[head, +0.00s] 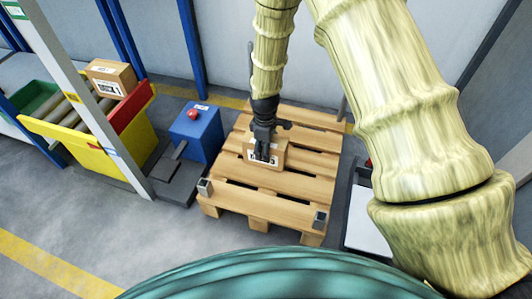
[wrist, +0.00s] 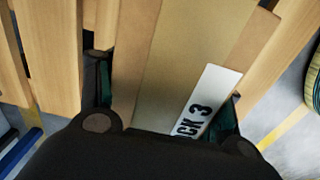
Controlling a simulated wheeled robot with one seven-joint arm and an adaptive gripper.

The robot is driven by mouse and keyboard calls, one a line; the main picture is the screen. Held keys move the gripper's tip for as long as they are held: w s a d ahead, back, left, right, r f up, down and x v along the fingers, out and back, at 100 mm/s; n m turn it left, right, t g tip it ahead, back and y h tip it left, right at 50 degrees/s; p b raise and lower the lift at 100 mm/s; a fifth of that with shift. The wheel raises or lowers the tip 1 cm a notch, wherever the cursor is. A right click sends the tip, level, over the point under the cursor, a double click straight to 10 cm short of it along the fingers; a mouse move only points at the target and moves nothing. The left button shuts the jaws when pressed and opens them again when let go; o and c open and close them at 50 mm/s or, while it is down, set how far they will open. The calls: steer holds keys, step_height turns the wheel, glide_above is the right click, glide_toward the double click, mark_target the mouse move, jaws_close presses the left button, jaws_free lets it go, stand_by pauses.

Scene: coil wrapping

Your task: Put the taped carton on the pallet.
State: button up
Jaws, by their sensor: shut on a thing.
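A brown carton (head: 279,155) with a white label on its near side is in my gripper (head: 264,143), over the middle of the wooden pallet (head: 262,208). In the wrist view the carton (wrist: 185,50) fills the middle, with a lengthwise band and a label partly reading "CK 3". The fingers of my gripper (wrist: 165,95) are shut on its two sides. Pallet slats (wrist: 60,50) show beyond it. I cannot tell whether the carton's underside touches the slats.
Another labelled carton (head: 112,75) sits on the roller conveyor (head: 75,140) with yellow and red sides at the left. A blue box with a red button (head: 195,130) stands close beside the pallet's left side. The pallet has bare slats around the held carton.

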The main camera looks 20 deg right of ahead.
steer(key=shift+f, duration=0.55)
steer(key=o, duration=1.5)
step_height(320, 180, up, 12)
steer(key=p, duration=0.7)
steer(key=shift+w+a, duration=0.1)
